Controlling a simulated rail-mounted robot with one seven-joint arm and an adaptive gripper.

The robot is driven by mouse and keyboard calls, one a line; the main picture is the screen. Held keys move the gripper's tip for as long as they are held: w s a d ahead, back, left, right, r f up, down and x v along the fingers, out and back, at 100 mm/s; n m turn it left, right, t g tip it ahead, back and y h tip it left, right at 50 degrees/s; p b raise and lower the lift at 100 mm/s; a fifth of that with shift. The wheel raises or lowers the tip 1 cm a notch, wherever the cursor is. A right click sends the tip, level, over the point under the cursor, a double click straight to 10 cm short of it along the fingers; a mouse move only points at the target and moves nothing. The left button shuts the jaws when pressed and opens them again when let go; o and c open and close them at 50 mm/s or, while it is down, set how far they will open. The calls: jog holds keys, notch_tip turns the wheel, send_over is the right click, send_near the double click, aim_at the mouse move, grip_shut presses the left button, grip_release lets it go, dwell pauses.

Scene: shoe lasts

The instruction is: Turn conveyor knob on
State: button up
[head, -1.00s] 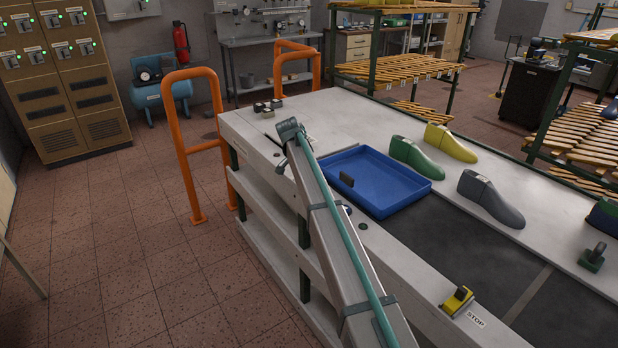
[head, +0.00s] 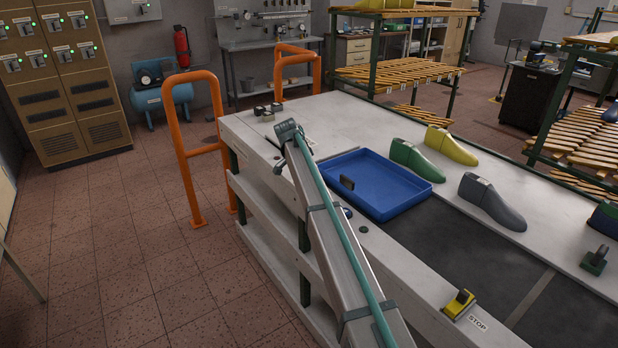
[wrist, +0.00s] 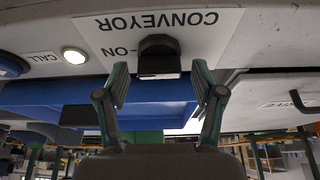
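The conveyor knob (wrist: 159,57) is a dark, blocky knob on a white plate (wrist: 205,45) printed "CONVEYOR", with lettering ending in "-ON" beside it. The wrist view shows the lettering upside down. My gripper (wrist: 160,76) is open, with one finger on each side of the knob in the picture. Gaps show between the fingers and the knob, and nothing is held. I cannot tell whether the fingertips are level with the knob in depth. In the head view my arm covers this area, and the knob cannot be made out.
A lit round button (wrist: 75,55) and a "CALL" label are beside the plate. A blue tray (head: 395,208) sits on the conveyor table, with green (head: 415,160), yellow (head: 450,146) and grey (head: 490,202) shoe lasts beyond it. A yellow stop switch (head: 459,303) is on the near edge.

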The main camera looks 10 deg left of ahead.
jog(key=shift+r, duration=0.1)
jog(key=v, duration=1.1)
jog(key=shift+r, duration=0.4)
jog(key=shift+s, duration=0.1)
